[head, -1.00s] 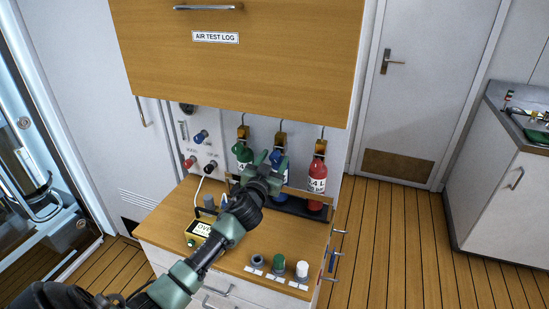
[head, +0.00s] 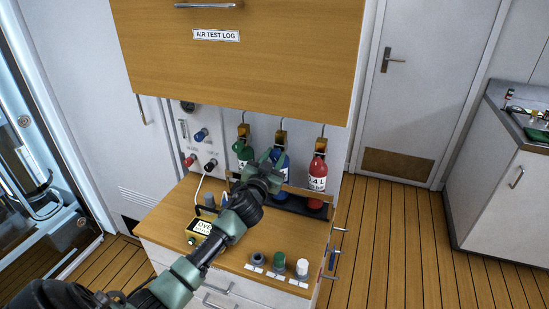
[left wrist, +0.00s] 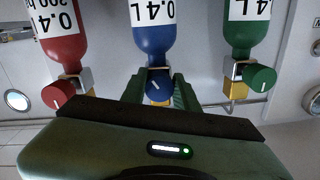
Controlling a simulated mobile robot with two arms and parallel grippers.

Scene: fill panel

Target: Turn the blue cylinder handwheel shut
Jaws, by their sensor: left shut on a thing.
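The blue cylinder (head: 283,162) stands between the green and red cylinders in a rack below the wooden cupboard, partly hidden by my gripper in the head view. In the left wrist view its body (left wrist: 153,38) hangs in from the top, and its blue handwheel (left wrist: 155,83) is between my fingers. The wheel's white mark is slanted. My left gripper (head: 270,157) is shut on this handwheel; its green fingers (left wrist: 160,92) flank the wheel on both sides. The handwheel is hidden in the head view. My right gripper is in neither view.
The green cylinder (head: 242,152) and red cylinder (head: 318,174) stand close on either side. The counter (head: 237,246) below holds a yellow meter (head: 200,228) and several caps at its front. The cupboard (head: 240,70) overhangs the rack. The floor to the right is clear.

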